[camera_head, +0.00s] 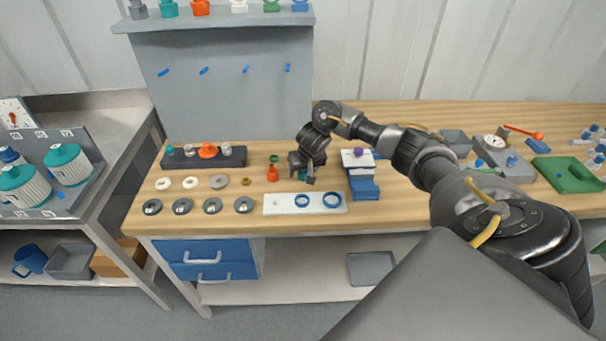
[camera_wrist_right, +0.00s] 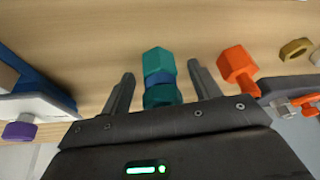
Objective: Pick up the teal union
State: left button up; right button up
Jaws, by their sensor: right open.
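The teal union (camera_wrist_right: 158,65) has teal hex ends with a blue band between them. In the right wrist view it stands between the two open fingers of my right gripper (camera_wrist_right: 160,90), with a gap on each side. My left gripper is not in view.
An orange fitting (camera_wrist_right: 237,66) stands close beside the right finger. A white plate with blue rings (camera_head: 275,204) lies in front, and blue blocks (camera_head: 364,188) with a white top stand to the right. A dark rack (camera_head: 232,161) sits to the left.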

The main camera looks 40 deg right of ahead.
jog(key=c, duration=1.1)
jog(key=shift+w+r, duration=0.1)
jog(key=shift+r, duration=0.7)
notch_tip(320, 180, up, 2)
jog(key=shift+r, duration=0.1)
jog(key=s+a+r+p, duration=0.2)
jog(key=s+r+p, duration=1.1)
jog(key=s+r, duration=0.1)
